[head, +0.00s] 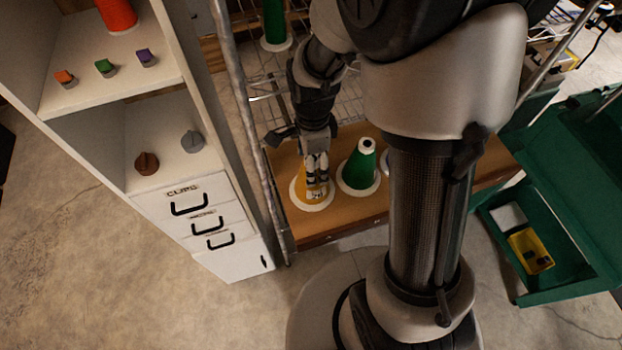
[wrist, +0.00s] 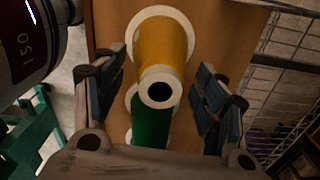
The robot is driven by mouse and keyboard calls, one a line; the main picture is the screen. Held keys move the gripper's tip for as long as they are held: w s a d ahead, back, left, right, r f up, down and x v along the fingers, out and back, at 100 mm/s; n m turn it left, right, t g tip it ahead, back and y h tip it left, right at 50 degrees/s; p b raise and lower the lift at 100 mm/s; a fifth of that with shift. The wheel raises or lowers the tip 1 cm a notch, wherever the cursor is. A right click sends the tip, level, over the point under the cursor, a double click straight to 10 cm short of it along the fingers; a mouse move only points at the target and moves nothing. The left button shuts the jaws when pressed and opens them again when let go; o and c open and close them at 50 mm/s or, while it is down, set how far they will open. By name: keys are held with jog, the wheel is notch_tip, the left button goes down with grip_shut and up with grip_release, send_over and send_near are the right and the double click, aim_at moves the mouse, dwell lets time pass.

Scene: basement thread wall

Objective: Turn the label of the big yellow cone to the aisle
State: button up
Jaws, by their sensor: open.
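The big yellow cone (head: 304,188) stands upright on the wooden shelf (head: 330,222) by a metal rack post. A small pale patch with dark marks (head: 317,195) shows low on its side facing the head camera. My gripper (head: 316,178) is over the cone from above and hides much of it. In the wrist view the yellow cone (wrist: 165,42) stands between the spread fingers of my gripper (wrist: 157,92), its white tip pointing at the camera. Gaps show on both sides, so the gripper is open. No label shows on it in that view.
A green cone (head: 361,170) stands close to the right of the yellow one. Another green cone (head: 274,25) is farther back. A white cabinet with drawers (head: 205,220) stands left of the rack. A green bin (head: 545,255) is at right.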

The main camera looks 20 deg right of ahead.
notch_tip(320, 180, up, 12)
dwell(0.6)
jog(key=s+f+n+t+b, duration=0.2)
jog(key=s+f+n+b, duration=0.1)
jog(key=s+n+b, duration=0.4)
jog(key=s+f+n+t+b, duration=0.2)
jog(key=s+f+n+b, duration=0.2)
jog(key=s+n+b, duration=0.4)
jog(key=n, duration=0.4)
jog(key=shift+t, duration=0.3)
